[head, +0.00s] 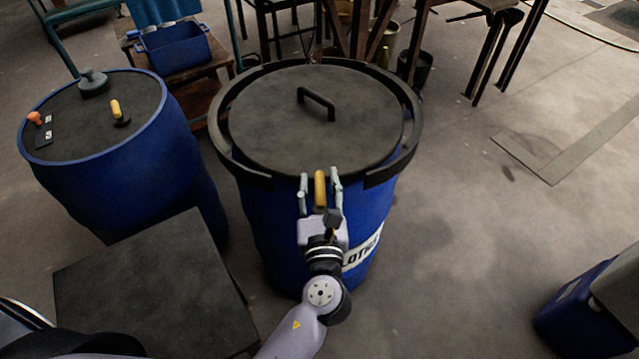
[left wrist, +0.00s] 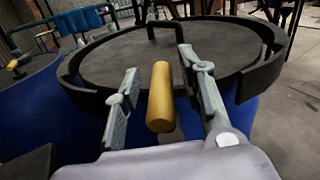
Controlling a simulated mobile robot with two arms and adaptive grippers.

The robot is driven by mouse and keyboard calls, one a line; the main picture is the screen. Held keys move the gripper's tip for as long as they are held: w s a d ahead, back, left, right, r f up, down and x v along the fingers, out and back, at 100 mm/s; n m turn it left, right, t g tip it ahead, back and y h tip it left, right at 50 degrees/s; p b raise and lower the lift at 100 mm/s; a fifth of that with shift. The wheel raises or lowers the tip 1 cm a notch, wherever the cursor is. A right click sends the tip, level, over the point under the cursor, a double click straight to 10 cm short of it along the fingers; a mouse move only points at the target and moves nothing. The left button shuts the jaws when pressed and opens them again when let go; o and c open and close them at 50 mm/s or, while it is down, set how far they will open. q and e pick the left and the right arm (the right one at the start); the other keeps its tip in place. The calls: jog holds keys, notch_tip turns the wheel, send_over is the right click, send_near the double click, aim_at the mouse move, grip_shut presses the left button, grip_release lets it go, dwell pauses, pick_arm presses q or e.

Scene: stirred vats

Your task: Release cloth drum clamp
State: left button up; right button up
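The cloth drum (head: 262,215) is blue with a partly hidden white label (head: 361,252). Its dark round lid (head: 275,125) has a black bar handle (head: 316,100). A dark clamp ring (head: 225,150) runs around the lid, with a gap at the front. A yellow clamp handle (head: 320,187) stands at the front of the ring; it also shows in the left wrist view (left wrist: 161,95). My left gripper (head: 320,184) is open, with one finger on each side of the yellow handle. In the left wrist view both fingers look apart from it. My right gripper is not in view.
Another blue drum (head: 120,185) with a yellow knob and an orange knob stands at the left. A dark flat-topped box (head: 150,285) is in front of it. A blue bin (head: 175,48) sits on a bench behind. Floor at the right is mostly clear.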

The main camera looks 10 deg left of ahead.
pick_arm(q)
jog(key=v, duration=1.2)
jog(key=shift+s, duration=0.1)
dwell(0.4)
